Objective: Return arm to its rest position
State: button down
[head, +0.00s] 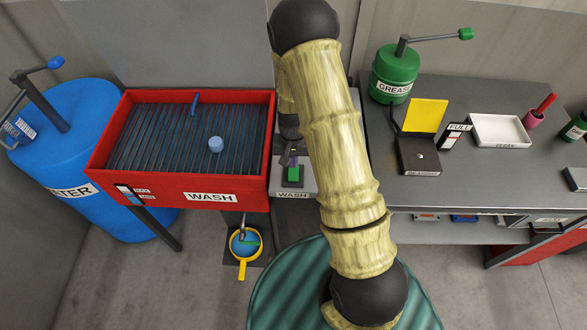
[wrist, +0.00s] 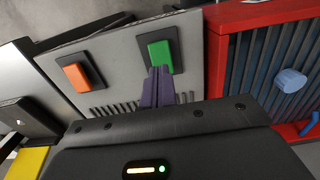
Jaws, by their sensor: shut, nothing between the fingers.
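My arm (head: 335,140), in a pale bamboo-like covering with black joints, reaches across the middle of the head view. My gripper (wrist: 160,72) has purple fingers that are shut and empty. In the wrist view its tips overlap the lower edge of a green button (wrist: 161,50); I cannot tell whether they touch it. An orange button (wrist: 76,76) is on the same grey panel (wrist: 117,66). In the head view the gripper (head: 293,156) shows small beside the green button (head: 294,174), partly hidden by my arm.
A red wash basin (head: 180,188) with a slatted bed stands left of the panel, beside a blue water drum (head: 60,135). On the right, a grey bench (head: 460,185) holds a green grease can (head: 396,75), a yellow-lidded box (head: 418,158) and a white tray (head: 499,130). A yellow pan (head: 246,244) sits low.

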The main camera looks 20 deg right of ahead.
jog(key=shift+r+p, duration=0.35)
jog(key=shift+r, duration=0.4)
jog(key=s+r+n+t+b, duration=0.2)
jog(key=s+r+n+b, duration=0.1)
jog(key=s+r, duration=1.1)
notch_tip(320, 180, up, 3)
jog(key=shift+s+r+n+t, duration=0.2)
jog(key=shift+n+t, duration=0.1)
dwell(0.6)
